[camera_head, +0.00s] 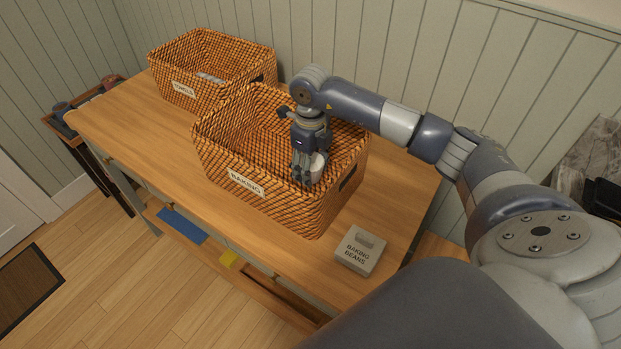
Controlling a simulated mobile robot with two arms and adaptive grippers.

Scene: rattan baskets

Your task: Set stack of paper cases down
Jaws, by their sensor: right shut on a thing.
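My right gripper (308,176) points down inside the front right part of the rattan basket labelled BAKING (262,196). It is shut on a small pale stack of paper cases (318,166), which shows at the right side of the fingers. The stack is partly hidden by the fingers, and I cannot tell whether it touches the basket floor. The left part of the basket's inside looks empty. My left gripper is not in view.
A second rattan basket labelled TOWELS (188,92) stands at the back left with pale things inside. A box labelled BAKING BEANS (360,251) sits on the wooden table (133,127) to the right front of the BAKING basket. The basket's walls surround my right gripper.

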